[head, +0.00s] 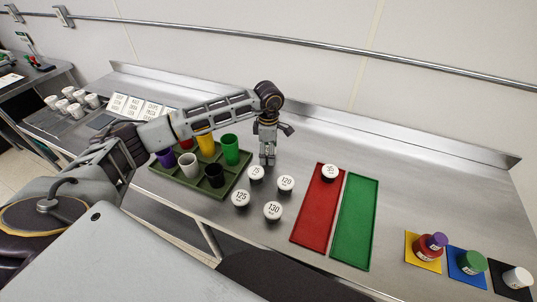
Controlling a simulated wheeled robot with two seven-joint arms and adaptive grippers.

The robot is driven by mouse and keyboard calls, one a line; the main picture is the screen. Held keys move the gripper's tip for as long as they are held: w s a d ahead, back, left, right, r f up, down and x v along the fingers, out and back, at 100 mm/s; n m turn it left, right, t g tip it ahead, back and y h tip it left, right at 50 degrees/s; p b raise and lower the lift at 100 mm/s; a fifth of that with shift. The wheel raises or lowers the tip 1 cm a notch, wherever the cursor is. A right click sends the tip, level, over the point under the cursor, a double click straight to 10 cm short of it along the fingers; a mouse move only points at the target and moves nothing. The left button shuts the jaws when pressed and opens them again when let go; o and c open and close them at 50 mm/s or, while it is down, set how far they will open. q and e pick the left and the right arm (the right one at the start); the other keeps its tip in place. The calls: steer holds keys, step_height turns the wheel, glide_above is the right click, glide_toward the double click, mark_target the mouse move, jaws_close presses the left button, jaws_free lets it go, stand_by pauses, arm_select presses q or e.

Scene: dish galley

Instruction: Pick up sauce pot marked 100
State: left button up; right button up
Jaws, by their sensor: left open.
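Several white round pots with black numbers stand on the steel counter. One reads 120 (286,183), one 125 (240,198) and one 130 (272,210). Another pot (256,173) has a number too small to read surely. A further white pot (330,172), its number also unclear, stands on the far end of the red mat (316,218). I cannot make out a pot clearly marked 100. My left gripper (267,161) points down, open, just behind and right of the unclear pot in the group. Its fingers look empty. My right gripper is not in view.
A green tray (211,203) of coloured cups is left of the pots. A green mat (355,222) lies right of the red one. Lidded jars stand on yellow, blue and black squares at far right. Counter behind the mats is clear.

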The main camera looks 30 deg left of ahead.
arm_select(q)
steer(key=c, duration=1.1)
steer(key=shift+r, duration=0.15)
steer(key=shift+c, duration=0.2)
steer(key=shift+r+b, duration=0.6)
steer(key=shift+r, duration=4.25)
